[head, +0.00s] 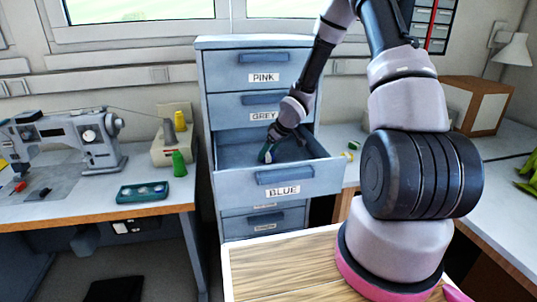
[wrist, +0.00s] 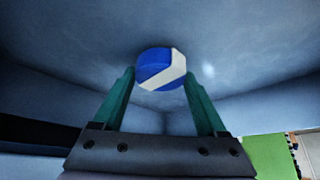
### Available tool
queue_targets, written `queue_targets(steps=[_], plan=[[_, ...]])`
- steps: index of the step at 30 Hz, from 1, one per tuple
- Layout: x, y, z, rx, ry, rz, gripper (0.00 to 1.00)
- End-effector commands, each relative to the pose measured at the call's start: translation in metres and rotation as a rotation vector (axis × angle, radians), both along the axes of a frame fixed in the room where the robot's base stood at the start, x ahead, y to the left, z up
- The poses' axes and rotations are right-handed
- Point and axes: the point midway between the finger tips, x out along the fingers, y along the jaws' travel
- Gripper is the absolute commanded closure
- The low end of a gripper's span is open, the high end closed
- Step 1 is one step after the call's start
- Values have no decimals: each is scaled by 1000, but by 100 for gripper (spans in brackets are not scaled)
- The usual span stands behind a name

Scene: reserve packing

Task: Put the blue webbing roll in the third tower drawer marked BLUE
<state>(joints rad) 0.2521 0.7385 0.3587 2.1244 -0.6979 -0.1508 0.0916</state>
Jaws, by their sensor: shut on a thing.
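The tower (head: 217,110) stands at the centre of the head view. Its third drawer, marked BLUE (head: 236,184), is pulled out, below the shut PINK (head: 290,57) and GREY (head: 225,114) drawers. My arm reaches down into the open drawer, and my gripper (head: 266,154) is inside it. In the wrist view my gripper (wrist: 160,85) has its green fingers shut on the blue webbing roll (wrist: 155,72), which shows blue with a white band. The roll is close to the drawer's inner surface; I cannot tell whether it touches. The roll is not clear in the head view.
A sewing machine (head: 70,140), a green tray (head: 143,192) and a green bottle (head: 178,163) stand on the left table. More shut drawers lie below the open one. A wooden box (head: 485,105) and a lamp (head: 513,48) are at right.

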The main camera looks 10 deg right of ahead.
Motion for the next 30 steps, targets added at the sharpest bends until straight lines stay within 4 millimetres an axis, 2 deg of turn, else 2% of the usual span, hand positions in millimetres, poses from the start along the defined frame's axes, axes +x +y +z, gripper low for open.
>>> queue_targets(steps=[3, 13, 14, 15, 23, 26, 30], plan=[[0, 0, -8, -1, -1, 0, 81], [0, -1, -11, -1, -1, 0, 81], [0, -1, -10, -1, -2, -1, 14], [0, -1, -10, -1, -2, -1, 0], [0, -1, -9, -1, -2, -1, 0], [-1, -2, -3, 0, -3, -1, 0], [-9, -11, 17, 0, -4, -5, 0]])
